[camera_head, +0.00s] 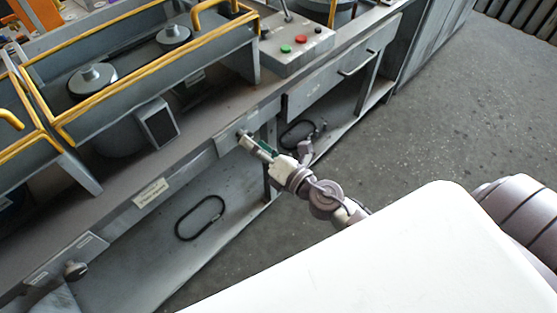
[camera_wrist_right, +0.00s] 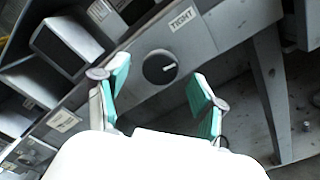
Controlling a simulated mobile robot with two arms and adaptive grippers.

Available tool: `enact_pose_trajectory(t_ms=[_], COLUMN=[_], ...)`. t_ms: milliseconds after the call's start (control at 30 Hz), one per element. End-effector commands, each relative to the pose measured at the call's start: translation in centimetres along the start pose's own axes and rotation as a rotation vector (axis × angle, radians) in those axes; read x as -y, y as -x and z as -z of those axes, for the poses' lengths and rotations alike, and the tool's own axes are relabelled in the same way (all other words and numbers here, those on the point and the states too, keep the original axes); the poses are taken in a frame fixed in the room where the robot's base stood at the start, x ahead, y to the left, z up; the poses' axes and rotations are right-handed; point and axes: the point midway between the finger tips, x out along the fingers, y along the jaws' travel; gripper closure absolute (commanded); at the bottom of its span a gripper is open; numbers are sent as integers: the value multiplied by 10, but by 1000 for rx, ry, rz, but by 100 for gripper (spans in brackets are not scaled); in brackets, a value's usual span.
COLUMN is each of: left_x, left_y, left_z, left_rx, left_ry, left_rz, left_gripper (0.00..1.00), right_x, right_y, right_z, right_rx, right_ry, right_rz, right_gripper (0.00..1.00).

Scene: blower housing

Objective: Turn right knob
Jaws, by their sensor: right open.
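The right knob (camera_wrist_right: 158,67) is a round dark knob with a pale pointer mark, set on a grey plate under a label reading like "TIGHT". In the wrist view it shows beyond and between the green-padded fingers of my right gripper (camera_wrist_right: 158,88), which is open and empty. In the head view my right gripper (camera_head: 256,147) is close in front of the bench's front panel, and the knob is mostly hidden there. I cannot tell whether the fingers touch it. My left gripper is not in view.
Another dark knob (camera_head: 76,270) sits on the front panel at lower left. A control box (camera_head: 297,45) with red and green buttons and yellow rails (camera_head: 150,60) are above. A drawer handle (camera_head: 357,63) juts out right of my gripper. The floor in front is clear.

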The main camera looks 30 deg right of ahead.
Motion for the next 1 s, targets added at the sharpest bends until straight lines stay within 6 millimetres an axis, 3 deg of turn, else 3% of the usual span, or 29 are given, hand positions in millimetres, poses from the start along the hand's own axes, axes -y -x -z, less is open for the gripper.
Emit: enact_pose_trajectory(t_ms=[300, 500, 1000], left_x=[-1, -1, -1], left_y=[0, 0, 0], left_z=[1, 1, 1], left_rx=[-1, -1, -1], left_ry=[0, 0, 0], left_rz=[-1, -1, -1], left_gripper=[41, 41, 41], right_x=[3, 2, 2], right_y=[60, 84, 89], right_z=[1, 0, 0], right_rx=[0, 1, 0], right_ry=[-2, 1, 3], right_rz=[11, 8, 5], right_gripper=[31, 31, 31])
